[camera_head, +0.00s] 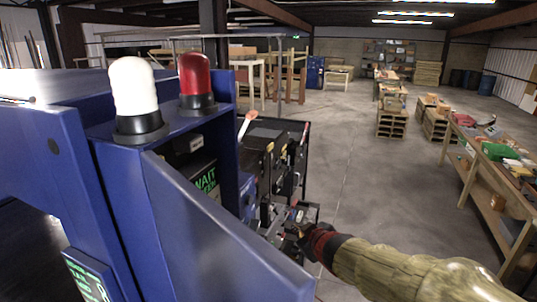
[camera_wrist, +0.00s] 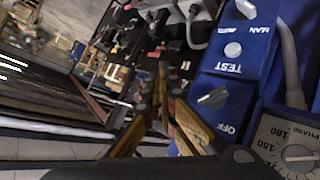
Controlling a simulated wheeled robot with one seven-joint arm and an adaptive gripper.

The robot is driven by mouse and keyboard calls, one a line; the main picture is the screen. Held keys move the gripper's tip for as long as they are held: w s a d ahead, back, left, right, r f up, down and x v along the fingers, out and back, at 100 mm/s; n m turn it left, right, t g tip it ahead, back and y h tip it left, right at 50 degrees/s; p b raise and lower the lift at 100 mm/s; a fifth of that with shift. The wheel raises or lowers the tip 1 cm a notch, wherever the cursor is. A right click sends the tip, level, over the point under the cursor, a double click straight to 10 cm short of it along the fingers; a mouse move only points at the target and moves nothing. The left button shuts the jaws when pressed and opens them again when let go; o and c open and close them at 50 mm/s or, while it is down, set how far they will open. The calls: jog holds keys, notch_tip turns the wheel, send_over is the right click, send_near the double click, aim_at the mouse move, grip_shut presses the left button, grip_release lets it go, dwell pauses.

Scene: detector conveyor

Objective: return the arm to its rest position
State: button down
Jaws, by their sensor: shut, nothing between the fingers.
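My arm (camera_head: 400,272) reaches in from the lower right of the head view, in a ribbed tan sleeve with a red and black wrist. My gripper (camera_head: 284,226) is small and dark there, in front of the black equipment beside the blue detector housing. In the wrist view my gripper's yellowish fingers (camera_wrist: 164,78) come together and hold nothing. I cannot tell whether the fingers touch anything.
The blue detector housing (camera_head: 220,240), with a white lamp (camera_head: 133,85) and a red lamp (camera_head: 196,76), fills the left. A round PHASE dial (camera_wrist: 298,156) is at the panel's lower right. A loaded workbench (camera_head: 490,178) stands at right. Open floor (camera_head: 365,170) lies between.

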jog(key=s+d+f+m+g+h+b, duration=0.2)
jog(key=s+d+f+m+g+b, duration=0.15)
jog(key=s+d+f, duration=0.4)
jog(key=s+d+f+m+g+h+b, duration=0.2)
jog(key=s+d+f+b, duration=0.2)
jog(key=s, duration=0.7)
jog(key=s+f+m+y+b, duration=0.1)
jog(key=s+f+m+b, duration=0.2)
jog(key=s+f+b, duration=1)
jog(key=s+b, duration=0.4)
jog(key=b, duration=0.1)
jog(key=shift+f, duration=0.25)
jog(key=shift+s+g, duration=0.1)
jog(key=shift+g, duration=0.15)
